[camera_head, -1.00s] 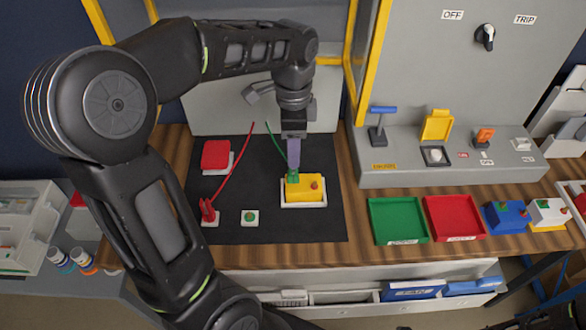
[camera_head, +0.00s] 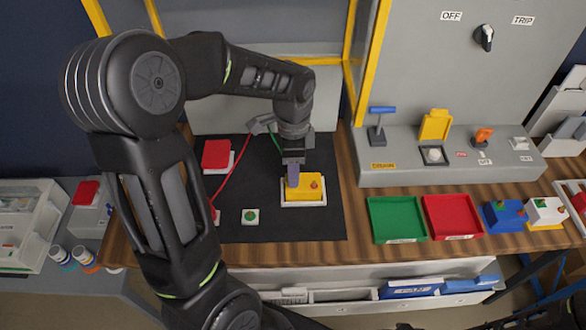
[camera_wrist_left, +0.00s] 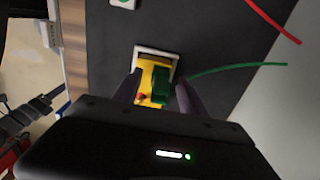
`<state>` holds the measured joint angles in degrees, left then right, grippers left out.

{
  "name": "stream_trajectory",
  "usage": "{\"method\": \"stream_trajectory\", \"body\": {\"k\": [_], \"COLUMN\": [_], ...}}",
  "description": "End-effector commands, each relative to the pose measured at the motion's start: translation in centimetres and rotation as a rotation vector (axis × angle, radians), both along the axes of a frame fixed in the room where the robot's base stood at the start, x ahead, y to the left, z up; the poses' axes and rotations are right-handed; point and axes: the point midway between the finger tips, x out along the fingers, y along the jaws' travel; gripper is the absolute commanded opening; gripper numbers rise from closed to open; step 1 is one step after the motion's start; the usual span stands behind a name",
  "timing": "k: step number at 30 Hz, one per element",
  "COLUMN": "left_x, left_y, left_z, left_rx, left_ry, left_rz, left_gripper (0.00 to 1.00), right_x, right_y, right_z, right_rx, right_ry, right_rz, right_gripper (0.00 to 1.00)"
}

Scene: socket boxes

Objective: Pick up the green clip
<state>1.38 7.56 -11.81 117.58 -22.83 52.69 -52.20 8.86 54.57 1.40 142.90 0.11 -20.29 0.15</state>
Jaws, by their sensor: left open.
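The green clip (camera_wrist_left: 160,86) is on the yellow socket box (camera_wrist_left: 146,80), with its green cable (camera_wrist_left: 235,67) running off to the right in the left wrist view. In the head view the clip is hidden behind my left gripper, and only part of the green cable (camera_head: 276,142) shows. My left gripper (camera_head: 292,183) points down over the left part of the yellow box (camera_head: 311,194). In the left wrist view the fingers of my left gripper (camera_wrist_left: 155,92) are open, one on each side of the clip. Contact cannot be told. My right gripper is not in view.
A red box (camera_head: 216,154) and red cable (camera_head: 236,172) lie left on the black mat (camera_head: 262,215). A small white plate with a green button (camera_head: 250,216) is nearby. Green (camera_head: 397,222) and red (camera_head: 452,217) trays stand right. A grey panel (camera_head: 420,168) borders the back right.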

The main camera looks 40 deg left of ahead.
Motion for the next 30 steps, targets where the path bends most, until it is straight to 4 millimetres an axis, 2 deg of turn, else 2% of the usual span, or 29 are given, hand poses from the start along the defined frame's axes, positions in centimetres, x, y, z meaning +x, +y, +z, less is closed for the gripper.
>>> {"method": "stream_trajectory", "body": {"k": [19, 30], "left_x": [0.02, 0.01], "left_y": [0.00, 0.00], "left_z": [-0.27, -0.27], "left_rx": [0.000, 0.000], "left_ry": [-0.001, -0.001], "left_rz": [0.000, 0.000], "left_gripper": [0.48, 0.18], "right_x": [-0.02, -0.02], "right_y": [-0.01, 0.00], "right_z": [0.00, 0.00], "right_rx": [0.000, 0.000], "right_ry": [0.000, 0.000], "right_rz": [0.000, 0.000], "right_gripper": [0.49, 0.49]}}
